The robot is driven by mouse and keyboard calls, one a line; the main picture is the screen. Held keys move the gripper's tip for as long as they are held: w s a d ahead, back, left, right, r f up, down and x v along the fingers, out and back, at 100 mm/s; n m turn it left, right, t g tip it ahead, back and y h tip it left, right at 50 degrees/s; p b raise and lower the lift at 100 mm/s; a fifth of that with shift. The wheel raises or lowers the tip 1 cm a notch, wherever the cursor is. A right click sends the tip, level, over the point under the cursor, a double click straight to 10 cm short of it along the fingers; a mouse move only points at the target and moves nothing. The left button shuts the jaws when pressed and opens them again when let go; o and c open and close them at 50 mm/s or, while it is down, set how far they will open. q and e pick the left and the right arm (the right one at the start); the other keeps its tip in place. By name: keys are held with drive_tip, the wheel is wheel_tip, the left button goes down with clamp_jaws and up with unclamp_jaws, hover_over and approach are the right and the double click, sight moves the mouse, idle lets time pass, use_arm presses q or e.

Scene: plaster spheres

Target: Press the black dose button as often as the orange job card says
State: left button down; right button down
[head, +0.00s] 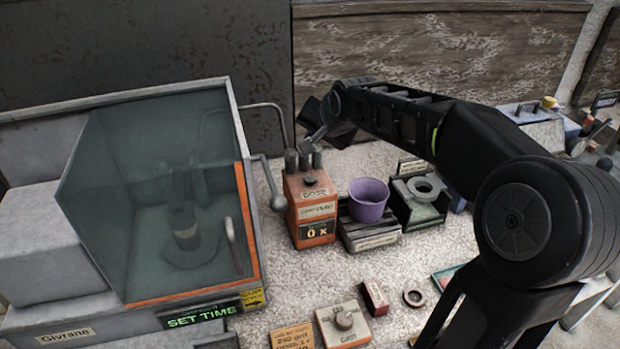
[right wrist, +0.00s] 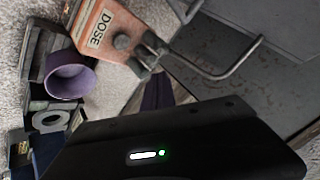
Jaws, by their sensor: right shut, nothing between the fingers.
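The orange dose dispenser (head: 315,222) stands right of the glass cabinet, and its display (head: 316,231) reads "0 x". Its black dose button (head: 310,180) is on the top beside the DOSE label; the button also shows in the right wrist view (right wrist: 122,42). My right gripper (head: 317,135) is shut and empty, above and behind the dispenser, apart from the button. Its dark fingers (right wrist: 158,92) show in the right wrist view. The orange job card (head: 291,337) lies at the bottom edge, partly cut off; it mentions 240 grit and a dose line too small to read surely. My left gripper is out of view.
A purple cup (head: 368,199) stands on a grey base right of the dispenser, with a dark ring holder (head: 420,200) beyond. The glass cabinet (head: 160,200) with its lever (head: 277,200) is close on the left. A cream knob box (head: 344,324) is in front.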

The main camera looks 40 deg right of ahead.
drive_tip(key=b, duration=0.4)
hover_over(312, 180)
wheel_tip(312, 180, down, 7)
drive_tip(key=shift+r, duration=0.1)
drive_tip(key=shift+f+b, duration=0.7)
drive_tip(key=shift+b, duration=0.15)
idle(1.1)
drive_tip(key=shift+f+b, duration=0.4)
drive_tip(key=shift+b, duration=0.2)
drive_tip(key=shift+f+b, duration=0.55)
drive_tip(key=shift+b, duration=0.05)
idle(0.6)
drive_tip(key=shift+r, duration=0.1)
drive_tip(key=shift+r+p, duration=0.5)
drive_tip(key=shift+r, duration=0.35)
drive_tip(key=shift+r, duration=0.1)
drive_tip(key=shift+r+p, duration=1.5)
drive_tip(key=shift+r, duration=0.95)
